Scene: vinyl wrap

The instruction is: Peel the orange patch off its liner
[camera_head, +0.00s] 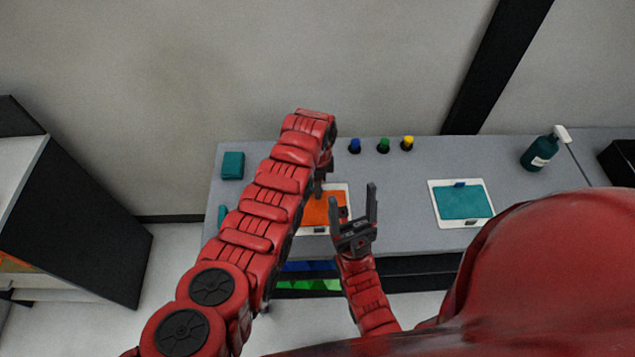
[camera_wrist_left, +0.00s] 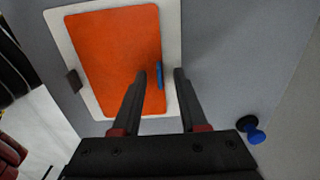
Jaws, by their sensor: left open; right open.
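The orange patch (camera_head: 316,211) lies on its white liner (camera_head: 345,190) on the table, partly hidden by my left arm and right gripper. In the left wrist view the orange patch (camera_wrist_left: 112,45) lies flat on the white liner (camera_wrist_left: 170,25). A blue tab (camera_wrist_left: 159,75) stands at the patch's edge. My left gripper (camera_wrist_left: 160,74) is open, its fingers on either side of the blue tab in that view; I cannot tell whether they touch it. My right gripper (camera_head: 357,205) is open and empty, near the patch's right side, fingers pointing up in the picture.
A teal patch on a white liner (camera_head: 434,198) lies to the right. Blue (camera_head: 355,146), green (camera_head: 383,146) and yellow-capped (camera_head: 407,143) small items stand at the back. A teal block (camera_head: 233,165) and spray bottle (camera_head: 541,152) stand at opposite sides. Table between the patches is clear.

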